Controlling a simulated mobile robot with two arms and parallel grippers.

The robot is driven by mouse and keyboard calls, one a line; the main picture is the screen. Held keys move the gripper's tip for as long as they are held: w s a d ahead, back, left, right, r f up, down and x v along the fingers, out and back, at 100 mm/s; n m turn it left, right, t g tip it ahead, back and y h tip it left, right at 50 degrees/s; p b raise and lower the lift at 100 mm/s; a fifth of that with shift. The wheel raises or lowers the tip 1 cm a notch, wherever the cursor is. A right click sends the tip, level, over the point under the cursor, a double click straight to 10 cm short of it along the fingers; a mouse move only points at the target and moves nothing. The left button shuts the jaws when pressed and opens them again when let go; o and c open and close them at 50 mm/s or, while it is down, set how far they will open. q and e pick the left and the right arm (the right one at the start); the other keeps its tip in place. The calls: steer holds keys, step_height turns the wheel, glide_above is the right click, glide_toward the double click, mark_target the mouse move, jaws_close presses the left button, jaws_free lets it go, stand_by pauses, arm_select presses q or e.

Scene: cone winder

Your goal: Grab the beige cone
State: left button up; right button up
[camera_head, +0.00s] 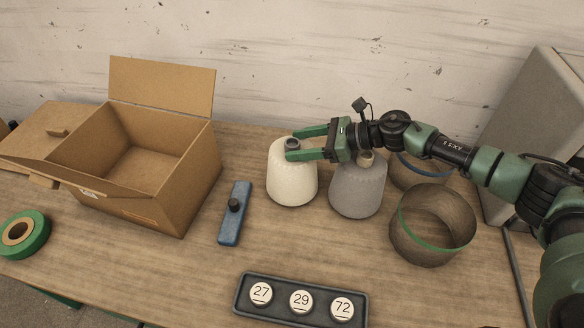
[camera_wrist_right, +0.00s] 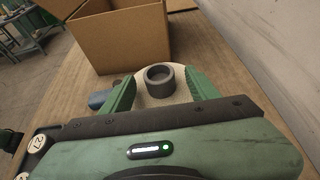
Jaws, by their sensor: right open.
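The beige cone (camera_head: 291,184) stands upright on the wooden table in the head view, with a dark grey tube end at its top. My right gripper (camera_head: 290,146) reaches in from the right, with its green fingers open on either side of the cone's top. In the right wrist view the cone's dark tube end (camera_wrist_right: 160,79) sits between the two open fingers (camera_wrist_right: 163,88), with a gap on each side. The cone's lower body is hidden in that view. My left gripper is not in view.
A grey cone (camera_head: 356,192) stands just right of the beige one, under my right wrist. An open cardboard box (camera_head: 165,210) and a blue tool (camera_head: 234,214) lie left. A dark tray (camera_head: 250,309) with numbered discs is in front.

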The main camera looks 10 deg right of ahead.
jaws_close()
steer(key=shift+s, duration=0.1)
stand_by(1.2)
steer(key=shift+r, duration=0.15)
